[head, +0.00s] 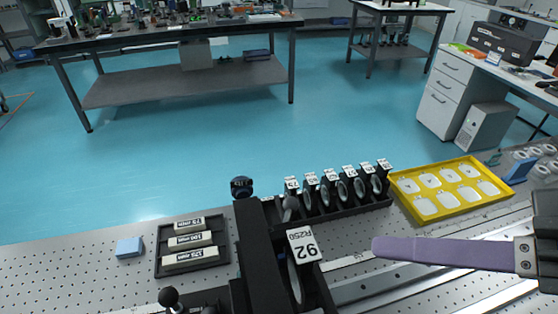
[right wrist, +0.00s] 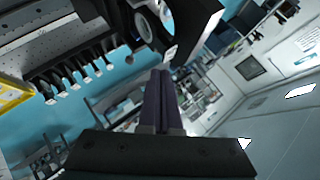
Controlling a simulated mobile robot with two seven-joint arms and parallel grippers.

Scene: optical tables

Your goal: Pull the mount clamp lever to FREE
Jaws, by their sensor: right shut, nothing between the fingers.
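A black mount (head: 258,250) stands at the front middle of the optical table, holding a round optic (head: 294,278) under a tag reading "92 R250". In the right wrist view the closed fingers (right wrist: 161,74) point toward a dark ring-shaped part (right wrist: 146,28). My left gripper is not in view.
Behind the mount is a black rack (head: 345,205) of several tagged optics. A yellow tray (head: 407,203) stands right of it. A dark tray (head: 190,271) with labelled bars, a blue block (head: 129,247) and a black ball knob (head: 168,297) are on the left. Metal rails (head: 400,284) run at front right.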

